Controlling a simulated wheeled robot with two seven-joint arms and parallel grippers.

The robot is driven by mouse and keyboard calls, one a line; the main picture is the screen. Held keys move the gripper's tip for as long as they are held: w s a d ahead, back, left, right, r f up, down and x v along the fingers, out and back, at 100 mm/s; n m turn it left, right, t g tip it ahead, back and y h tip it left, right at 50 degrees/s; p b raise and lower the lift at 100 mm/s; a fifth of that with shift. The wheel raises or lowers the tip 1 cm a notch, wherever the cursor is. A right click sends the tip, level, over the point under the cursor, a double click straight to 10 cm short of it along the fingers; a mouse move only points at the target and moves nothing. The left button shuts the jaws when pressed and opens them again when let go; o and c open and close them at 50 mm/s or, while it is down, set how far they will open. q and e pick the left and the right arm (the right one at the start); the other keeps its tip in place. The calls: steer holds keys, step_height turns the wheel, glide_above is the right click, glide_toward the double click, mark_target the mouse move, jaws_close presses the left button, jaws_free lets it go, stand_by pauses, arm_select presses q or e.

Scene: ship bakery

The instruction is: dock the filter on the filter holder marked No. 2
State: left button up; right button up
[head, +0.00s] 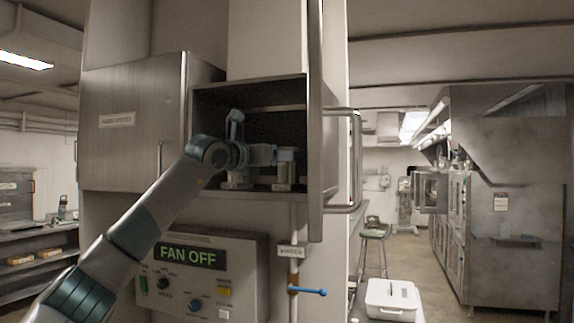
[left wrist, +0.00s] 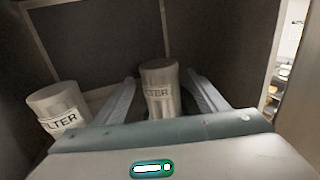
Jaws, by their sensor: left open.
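My left arm reaches into an open metal wall cabinet, and its gripper (head: 285,154) is inside. I see no firm contact. In the head view this filter (head: 283,178) stands upright on the cabinet floor, partly covered by the gripper. A second, similar labelled cylinder (left wrist: 57,108) stands to its left, also in the head view (head: 237,180). No holder marked No. 2 can be made out. My right gripper is out of view.
The open cabinet door (head: 316,130) with its bar handle stands close on the right. A closed cabinet door (head: 130,130) is at left. Below are a control panel reading FAN OFF (head: 205,275) and a pipe with a blue lever (head: 308,291). A white container (head: 392,298) is lower right.

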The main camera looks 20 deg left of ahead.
arm_select(q)
steer(key=b+v, duration=0.4)
steer(key=v, duration=0.5)
stand_by(0.6)
